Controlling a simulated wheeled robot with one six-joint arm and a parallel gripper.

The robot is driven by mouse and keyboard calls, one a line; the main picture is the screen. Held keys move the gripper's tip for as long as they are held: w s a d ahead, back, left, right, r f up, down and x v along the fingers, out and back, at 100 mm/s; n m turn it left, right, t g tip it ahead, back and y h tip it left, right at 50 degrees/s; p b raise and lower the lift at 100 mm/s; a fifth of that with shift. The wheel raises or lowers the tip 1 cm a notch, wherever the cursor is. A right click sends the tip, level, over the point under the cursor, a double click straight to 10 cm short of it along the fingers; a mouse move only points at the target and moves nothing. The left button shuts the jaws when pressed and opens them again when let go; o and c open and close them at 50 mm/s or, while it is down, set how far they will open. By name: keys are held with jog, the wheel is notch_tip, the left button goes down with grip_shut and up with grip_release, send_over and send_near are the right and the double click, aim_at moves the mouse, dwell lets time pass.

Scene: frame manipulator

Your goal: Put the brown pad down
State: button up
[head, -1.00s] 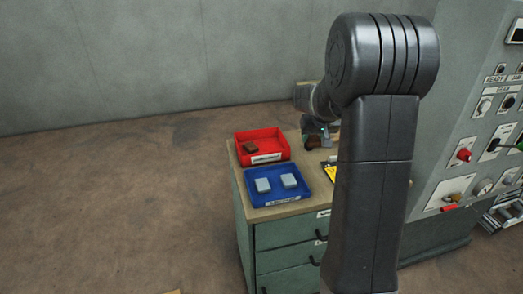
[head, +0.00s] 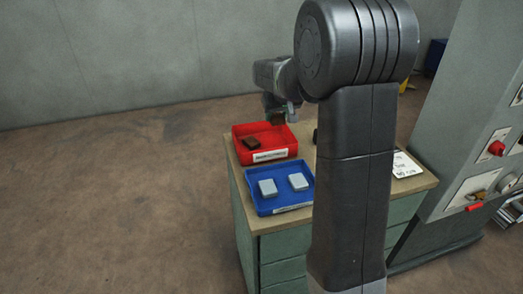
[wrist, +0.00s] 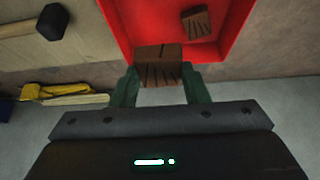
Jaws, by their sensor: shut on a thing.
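My gripper (wrist: 160,85) is shut on a brown pad (wrist: 158,55), which has dark grooves on its face. In the head view my gripper (head: 280,115) is over the back right part of the red tray (head: 292,150), and the held pad is hard to make out there. In the wrist view the pad shows in front of the red tray, near its edge. Another brown pad (head: 251,141) lies inside the red tray towards the left; it also shows in the wrist view (wrist: 196,22).
A blue tray (head: 284,208) with two light grey pads stands in front of the red tray on the cabinet top (head: 415,184). A white sign (head: 405,165) lies to the right. A dark block (wrist: 52,21) and a yellow object (wrist: 65,90) show in the wrist view.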

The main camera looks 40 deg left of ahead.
jog(key=b+x, duration=0.1)
jog(key=x, duration=0.1)
jog(key=shift+f+b, duration=0.3)
jog(key=shift+f, duration=0.2)
notch_tip(320, 180, down, 10)
jog(key=shift+r, duration=0.2)
jog(key=shift+f, duration=0.2)
jog(key=o, duration=1)
jog(key=shift+d+r, duration=0.1)
jog(key=shift+r, duration=0.4)
jog(key=v, duration=1.1)
jog(key=shift+s+d+r, duration=0.15)
